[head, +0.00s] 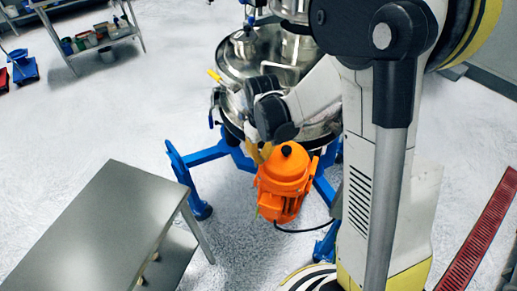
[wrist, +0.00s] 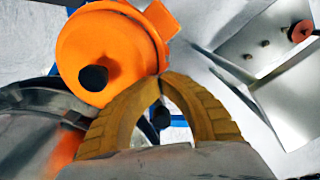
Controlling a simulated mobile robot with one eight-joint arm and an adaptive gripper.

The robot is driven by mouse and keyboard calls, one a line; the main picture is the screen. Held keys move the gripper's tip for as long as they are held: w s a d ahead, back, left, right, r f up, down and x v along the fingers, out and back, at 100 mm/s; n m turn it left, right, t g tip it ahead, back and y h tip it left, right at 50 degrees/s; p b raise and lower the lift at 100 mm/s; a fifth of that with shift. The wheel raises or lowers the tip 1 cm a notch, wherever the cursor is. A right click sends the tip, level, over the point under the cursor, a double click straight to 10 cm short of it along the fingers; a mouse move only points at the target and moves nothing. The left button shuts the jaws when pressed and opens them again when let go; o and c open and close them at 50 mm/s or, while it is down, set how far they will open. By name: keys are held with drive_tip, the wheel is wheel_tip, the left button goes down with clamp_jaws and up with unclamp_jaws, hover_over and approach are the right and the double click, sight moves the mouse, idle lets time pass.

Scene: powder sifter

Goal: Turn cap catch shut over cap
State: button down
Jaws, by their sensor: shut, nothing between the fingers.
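My gripper (wrist: 160,80) shows in the wrist view with its two ochre fingers shut, tips together and nothing between them. In the head view the fingers (head: 261,152) are beside the upper left of the orange motor (head: 283,185), below the steel sifter. The motor's round orange end (wrist: 110,50) is just behind the fingertips in the wrist view; I cannot tell whether they touch. A black knob (head: 287,149) sits on its top and also shows in the wrist view (wrist: 93,78). I cannot make out for certain which part is the cap or its catch.
The steel sifter (head: 235,68) stands on a blue frame (head: 205,155), with a yellow-tipped lever (head: 214,75) at its left. A steel table (head: 105,215) is at lower left. A shelf (head: 107,43) stands at the back left. Floor between them is clear.

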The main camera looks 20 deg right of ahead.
drive_tip(key=shift+w+d, duration=0.1)
drive_tip(key=shift+w, duration=0.1)
drive_tip(key=shift+s+a, duration=0.3)
drive_tip(key=shift+r, duration=0.1)
wheel_tip(320, 180, up, 7)
drive_tip(key=p, duration=0.4)
drive_tip(key=shift+p, duration=0.3)
idle(0.4)
idle(0.4)
